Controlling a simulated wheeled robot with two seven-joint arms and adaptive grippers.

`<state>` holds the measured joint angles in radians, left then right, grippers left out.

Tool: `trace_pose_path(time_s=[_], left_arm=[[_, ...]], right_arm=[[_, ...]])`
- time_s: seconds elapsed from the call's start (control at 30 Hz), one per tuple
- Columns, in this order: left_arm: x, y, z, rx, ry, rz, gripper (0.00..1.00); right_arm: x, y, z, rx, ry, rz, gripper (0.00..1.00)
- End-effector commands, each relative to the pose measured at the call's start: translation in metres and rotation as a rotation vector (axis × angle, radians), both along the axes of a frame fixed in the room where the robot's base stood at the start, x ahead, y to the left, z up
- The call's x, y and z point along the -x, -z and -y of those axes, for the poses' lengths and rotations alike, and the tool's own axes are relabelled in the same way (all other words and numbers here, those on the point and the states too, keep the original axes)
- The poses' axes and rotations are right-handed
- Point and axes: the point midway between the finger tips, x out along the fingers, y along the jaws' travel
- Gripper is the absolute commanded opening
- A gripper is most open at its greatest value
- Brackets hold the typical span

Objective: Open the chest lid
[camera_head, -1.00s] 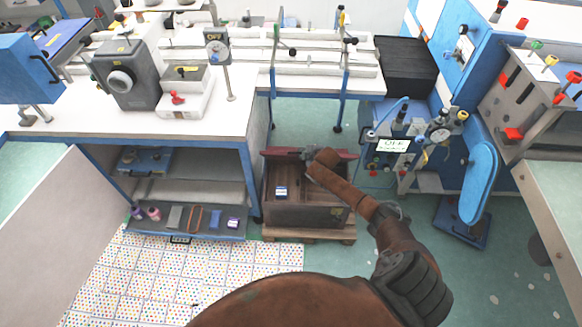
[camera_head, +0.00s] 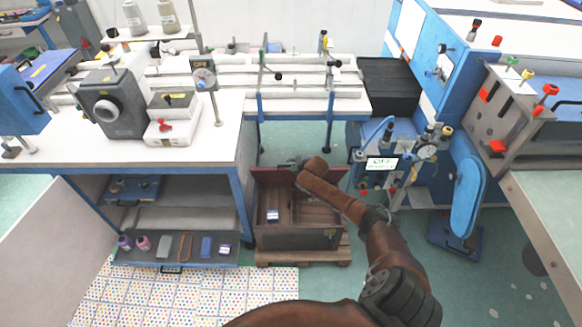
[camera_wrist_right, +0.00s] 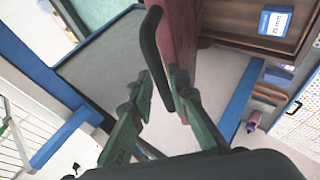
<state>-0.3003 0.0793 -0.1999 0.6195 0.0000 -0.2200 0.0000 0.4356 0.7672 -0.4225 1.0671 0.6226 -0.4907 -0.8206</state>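The wooden chest (camera_head: 298,239) stands on the floor with its reddish lid (camera_head: 267,177) raised at the back, roughly upright, and its inside showing. My right gripper (camera_head: 289,165) is at the top of the lid. In the right wrist view, the reddish lid (camera_wrist_right: 178,45) carries a black curved handle (camera_wrist_right: 150,45). My left gripper is not in view.
A small blue-and-white box (camera_head: 273,215) lies in the chest. The chest rests on a wooden pallet (camera_head: 335,253). A workbench (camera_head: 200,157) with shelves is at its left, and a blue machine with a display (camera_head: 381,163) at its right. Green floor is free in front right.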

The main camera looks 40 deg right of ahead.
Motion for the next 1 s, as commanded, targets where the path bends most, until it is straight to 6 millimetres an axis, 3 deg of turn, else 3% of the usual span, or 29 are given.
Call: trace_pose_path(time_s=[0.13,0.53,1.0], left_arm=[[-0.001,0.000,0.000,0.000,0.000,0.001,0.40],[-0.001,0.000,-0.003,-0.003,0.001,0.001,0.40],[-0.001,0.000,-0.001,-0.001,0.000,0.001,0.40]], right_arm=[[0.001,0.002,0.000,0.000,0.001,-0.004,0.27],[0.007,-0.001,0.000,-0.001,0.001,-0.006,0.27],[0.061,-0.052,-0.007,0.002,-0.001,-0.005,0.27]])
